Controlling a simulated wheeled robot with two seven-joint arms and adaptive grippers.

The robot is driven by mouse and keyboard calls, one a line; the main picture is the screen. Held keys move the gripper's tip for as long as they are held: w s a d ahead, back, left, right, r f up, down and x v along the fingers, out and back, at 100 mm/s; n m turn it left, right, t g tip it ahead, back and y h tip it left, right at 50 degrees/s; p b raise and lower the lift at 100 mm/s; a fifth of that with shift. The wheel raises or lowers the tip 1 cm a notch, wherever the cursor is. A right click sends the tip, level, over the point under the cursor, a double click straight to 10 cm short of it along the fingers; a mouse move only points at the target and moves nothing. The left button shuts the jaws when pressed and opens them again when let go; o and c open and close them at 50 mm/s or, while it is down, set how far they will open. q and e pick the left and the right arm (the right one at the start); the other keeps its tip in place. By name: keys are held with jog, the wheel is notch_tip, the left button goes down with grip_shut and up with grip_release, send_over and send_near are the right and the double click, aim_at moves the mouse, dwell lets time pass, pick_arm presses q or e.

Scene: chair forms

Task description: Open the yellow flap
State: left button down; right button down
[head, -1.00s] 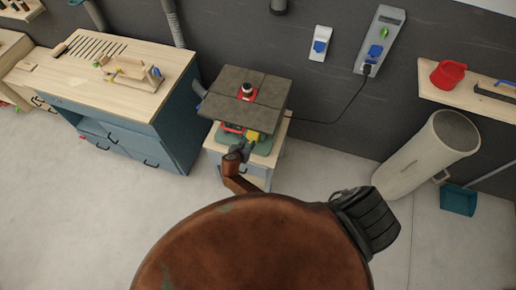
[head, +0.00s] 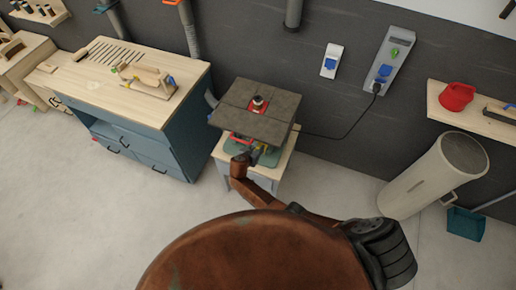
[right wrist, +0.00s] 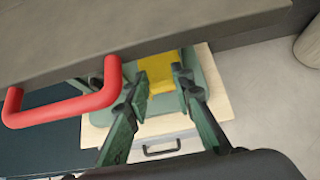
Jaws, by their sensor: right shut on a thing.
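A router table (head: 258,112) with a dark grey top stands on a small wooden-topped cabinet in the head view. The yellow flap (right wrist: 158,72) is below the tabletop's edge in the right wrist view, on a green base. My right gripper (head: 250,156) reaches in under the front of the tabletop. In the right wrist view my right gripper (right wrist: 160,84) has its green fingers either side of the flap, shut on it. The flap's hinge and far part are hard to make out. My left gripper is not in view.
A red handle (right wrist: 65,98) sticks out left of my fingers, under the tabletop (right wrist: 190,25). A blue workbench (head: 140,90) stands left, a beige cylinder (head: 432,172) right. A cable (head: 350,125) runs from the table to a wall socket. The floor in front is clear.

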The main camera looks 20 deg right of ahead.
jog(key=shift+d+r, duration=0.1)
jog(key=shift+d, duration=0.2)
jog(key=c, duration=2)
grip_release()
jog(key=shift+w, duration=0.1)
jog(key=o, duration=0.4)
jog(key=shift+a+f, duration=0.15)
jog(key=shift+f, duration=0.05)
jog(key=shift+a+r, duration=0.1)
jog(key=shift+a, duration=0.05)
jog(key=shift+v, duration=3.7)
